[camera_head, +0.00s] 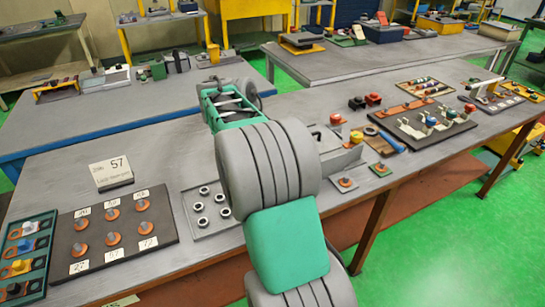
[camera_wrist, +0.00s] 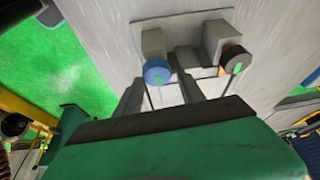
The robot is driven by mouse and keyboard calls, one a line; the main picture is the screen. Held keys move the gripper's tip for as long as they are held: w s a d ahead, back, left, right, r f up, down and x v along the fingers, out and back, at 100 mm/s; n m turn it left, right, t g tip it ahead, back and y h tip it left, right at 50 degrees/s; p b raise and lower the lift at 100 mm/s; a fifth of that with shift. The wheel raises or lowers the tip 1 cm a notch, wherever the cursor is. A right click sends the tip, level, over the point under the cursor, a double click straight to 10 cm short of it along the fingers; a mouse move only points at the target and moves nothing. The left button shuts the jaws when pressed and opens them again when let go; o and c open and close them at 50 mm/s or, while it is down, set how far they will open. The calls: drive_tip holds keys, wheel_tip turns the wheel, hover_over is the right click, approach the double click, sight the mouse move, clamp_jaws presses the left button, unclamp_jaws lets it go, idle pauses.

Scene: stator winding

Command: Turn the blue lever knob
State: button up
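My gripper (camera_wrist: 160,88) is open. Its two dark fingers stand apart, one lower left and one lower right of the blue knob, with the knob in line with the gap. I cannot tell whether either finger touches it. In the head view, my gripper (camera_head: 232,104) shows as a green and grey end beyond my large grey arm links. The blue knob cannot be made out there; my arm hides part of the table.
A dark round knob (camera_wrist: 234,58) on a second grey block is close right of the blue one. The near table (camera_head: 330,208) holds a numbered peg board (camera_head: 107,262), a nut tray (camera_head: 228,232) and a dark lever panel (camera_head: 442,139). Green floor (camera_head: 420,240) lies right.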

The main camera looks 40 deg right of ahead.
drive_tip(key=o, duration=0.3)
drive_tip(key=shift+s+f, duration=0.1)
drive_tip(key=shift+f, duration=0.15)
drive_tip(key=shift+a, duration=0.1)
drive_tip(key=p+v, duration=0.1)
drive_tip(key=v, duration=0.6)
drive_tip(key=shift+r+p, duration=0.35)
drive_tip(key=shift+r, duration=0.1)
drive_tip(key=shift+a, duration=0.1)
